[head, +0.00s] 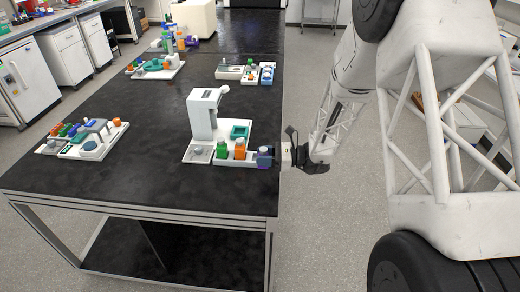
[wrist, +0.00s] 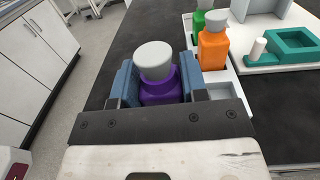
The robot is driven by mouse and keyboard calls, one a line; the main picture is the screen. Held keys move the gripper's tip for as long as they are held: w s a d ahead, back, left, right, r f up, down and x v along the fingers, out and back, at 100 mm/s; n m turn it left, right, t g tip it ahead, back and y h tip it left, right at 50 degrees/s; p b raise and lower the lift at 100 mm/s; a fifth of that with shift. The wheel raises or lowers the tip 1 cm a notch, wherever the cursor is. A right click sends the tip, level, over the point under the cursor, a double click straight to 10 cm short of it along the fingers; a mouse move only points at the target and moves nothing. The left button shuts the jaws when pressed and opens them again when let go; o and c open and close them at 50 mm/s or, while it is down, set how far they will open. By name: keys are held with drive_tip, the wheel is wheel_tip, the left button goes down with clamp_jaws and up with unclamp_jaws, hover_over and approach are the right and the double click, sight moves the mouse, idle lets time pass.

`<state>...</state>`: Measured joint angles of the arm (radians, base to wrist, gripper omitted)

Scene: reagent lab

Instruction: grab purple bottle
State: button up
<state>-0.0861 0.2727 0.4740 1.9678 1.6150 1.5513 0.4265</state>
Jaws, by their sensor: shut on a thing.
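The purple bottle (wrist: 159,91) with a grey-white cap shows in the middle of the wrist view. My gripper (wrist: 160,82) has its blue fingers on both sides of the bottle and is shut on it. In the head view, my gripper (head: 268,155) is at the right edge of the black table, at the right end of a white tray (head: 233,160). The bottle (head: 264,150) shows there only as a small dark purple patch, mostly hidden by the fingers. I cannot tell whether its base touches the tray.
An orange bottle (wrist: 213,47) and a green bottle (head: 222,150) stand in the tray beside my gripper. A white device (head: 203,112) and a teal tray (head: 239,132) are behind them. Another white tray set (head: 93,148) is at the left. Bare table lies between the sets.

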drive_tip(key=s+d, duration=0.3)
drive_tip(key=s, duration=0.5)
drive_tip(key=shift+r, duration=0.4)
drive_tip(key=shift+s, duration=0.1)
